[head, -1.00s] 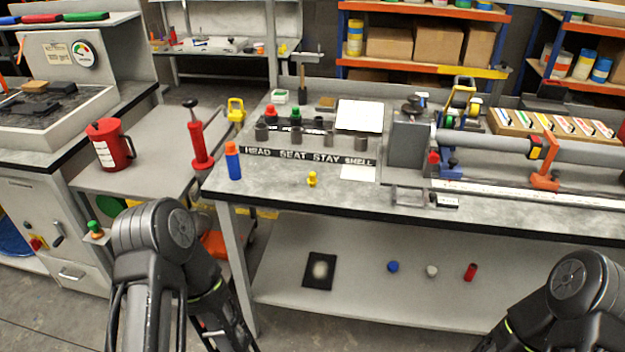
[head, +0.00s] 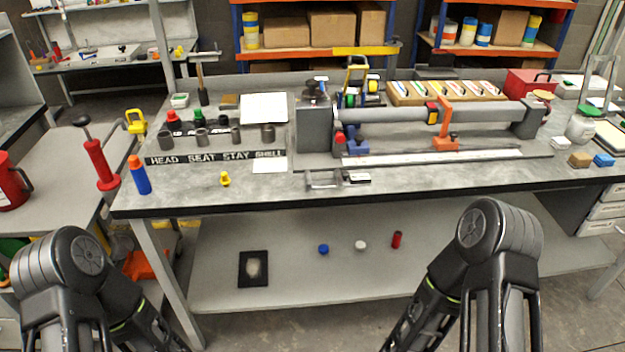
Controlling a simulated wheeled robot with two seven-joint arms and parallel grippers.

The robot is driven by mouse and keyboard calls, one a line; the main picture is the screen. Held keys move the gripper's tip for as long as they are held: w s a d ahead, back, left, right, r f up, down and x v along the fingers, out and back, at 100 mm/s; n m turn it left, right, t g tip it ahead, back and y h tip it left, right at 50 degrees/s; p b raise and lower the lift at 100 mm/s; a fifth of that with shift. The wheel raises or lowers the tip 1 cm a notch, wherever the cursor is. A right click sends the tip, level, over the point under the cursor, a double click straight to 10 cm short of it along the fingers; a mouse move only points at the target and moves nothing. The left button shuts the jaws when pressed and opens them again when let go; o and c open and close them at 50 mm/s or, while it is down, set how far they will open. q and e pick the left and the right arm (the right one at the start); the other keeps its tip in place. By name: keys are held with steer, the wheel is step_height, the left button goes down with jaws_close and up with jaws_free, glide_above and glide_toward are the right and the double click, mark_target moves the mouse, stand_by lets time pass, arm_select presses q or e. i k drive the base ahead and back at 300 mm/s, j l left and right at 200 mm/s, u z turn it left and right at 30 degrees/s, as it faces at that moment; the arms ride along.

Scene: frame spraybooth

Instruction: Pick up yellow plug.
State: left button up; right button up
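The small yellow plug (head: 224,179) stands on the grey workbench (head: 210,198) near its front edge, below the black label strip and left of the white card. Nothing touches it. My two arms show at the bottom of the head view, left and right, both in front of the bench. Their grippers are out of the picture, so I cannot see what they hold.
A blue bottle with an orange cap (head: 140,175) stands left of the plug. The label strip (head: 215,157), metal sockets (head: 200,137) and a white card (head: 270,165) lie behind it. A metal bracket (head: 323,180) lies to the right. The bench front around the plug is clear.

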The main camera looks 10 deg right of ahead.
mark_target(225, 180)
steer(key=j+z, duration=0.1)
steer(key=z, duration=0.35)
steer(key=j+z, duration=0.1)
steer(key=z, duration=0.35)
steer(key=j+z, duration=0.1)
steer(key=z, duration=0.4)
steer(key=k+j+z, duration=0.1)
steer(key=j+z, duration=0.15)
steer(key=j, duration=0.15)
steer(key=k+j+z, duration=0.35)
steer(key=j+z, duration=0.15)
steer(key=j, duration=0.2)
steer(key=k+j+z, duration=0.25)
steer(key=k+j, duration=0.45)
steer(key=j, duration=0.25)
